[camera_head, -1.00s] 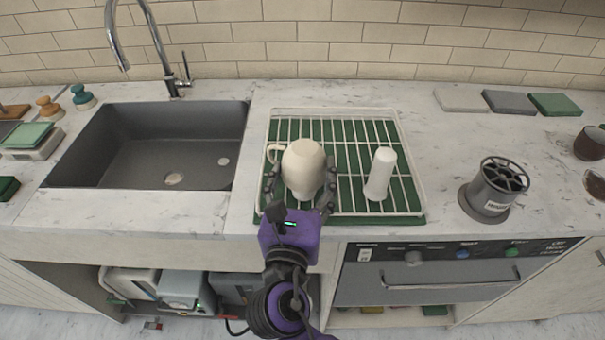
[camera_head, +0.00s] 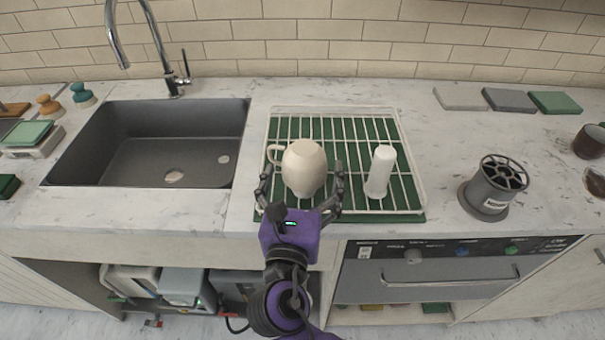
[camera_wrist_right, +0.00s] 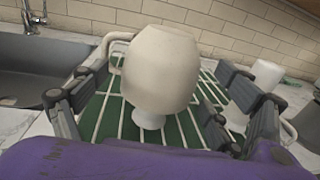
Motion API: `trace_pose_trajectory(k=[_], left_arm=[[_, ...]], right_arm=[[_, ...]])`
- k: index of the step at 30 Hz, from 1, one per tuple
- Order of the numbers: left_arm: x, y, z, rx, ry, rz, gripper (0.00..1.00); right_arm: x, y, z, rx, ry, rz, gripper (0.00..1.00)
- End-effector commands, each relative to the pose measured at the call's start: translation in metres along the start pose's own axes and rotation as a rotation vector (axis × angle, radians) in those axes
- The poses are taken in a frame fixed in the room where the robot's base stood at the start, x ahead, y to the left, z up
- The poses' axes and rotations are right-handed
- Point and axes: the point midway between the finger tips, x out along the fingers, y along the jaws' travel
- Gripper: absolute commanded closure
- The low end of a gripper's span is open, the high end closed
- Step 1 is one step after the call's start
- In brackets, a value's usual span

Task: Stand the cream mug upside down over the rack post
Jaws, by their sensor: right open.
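The cream mug (camera_head: 304,168) is bottom up over a white post on the rack (camera_head: 345,109), with its handle toward the left. In the right wrist view the mug (camera_wrist_right: 160,70) hangs clear of the wires, and the foot of the white post (camera_wrist_right: 149,118) shows below it. The rest of that post is hidden inside the mug. A second white post (camera_head: 381,172) stands bare to the right. My right gripper (camera_head: 302,192) is open, with one finger on each side of the mug and a gap to it. My left gripper is not in view.
The rack stands on a green mat (camera_head: 418,217). A grey sink (camera_head: 140,140) with a tall tap is at the left. A dark grey holder (camera_head: 490,190) stands to the right of the rack.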

Motion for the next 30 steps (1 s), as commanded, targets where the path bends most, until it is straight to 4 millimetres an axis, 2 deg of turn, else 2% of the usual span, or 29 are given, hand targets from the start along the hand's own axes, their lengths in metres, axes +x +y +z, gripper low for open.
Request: trace_pose_trajectory(k=[5,8,15,19,24,30], left_arm=[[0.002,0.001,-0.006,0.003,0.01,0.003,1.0],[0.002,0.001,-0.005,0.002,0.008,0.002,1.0],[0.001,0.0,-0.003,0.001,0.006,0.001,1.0],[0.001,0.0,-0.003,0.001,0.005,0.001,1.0],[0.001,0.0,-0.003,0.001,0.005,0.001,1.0],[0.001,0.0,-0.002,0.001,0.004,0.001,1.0]], right_arm=[[0.0,0.0,0.006,0.003,0.001,0.0,0.11],[0.0,0.0,0.021,0.005,-0.001,0.0,0.11],[0.0,-0.001,0.069,0.006,-0.003,0.0,0.11],[0.0,-0.001,0.088,0.004,-0.003,0.0,0.11],[0.0,-0.001,0.099,0.001,0.0,0.0,0.11],[0.0,-0.001,0.1,0.0,0.001,0.0,0.11]])
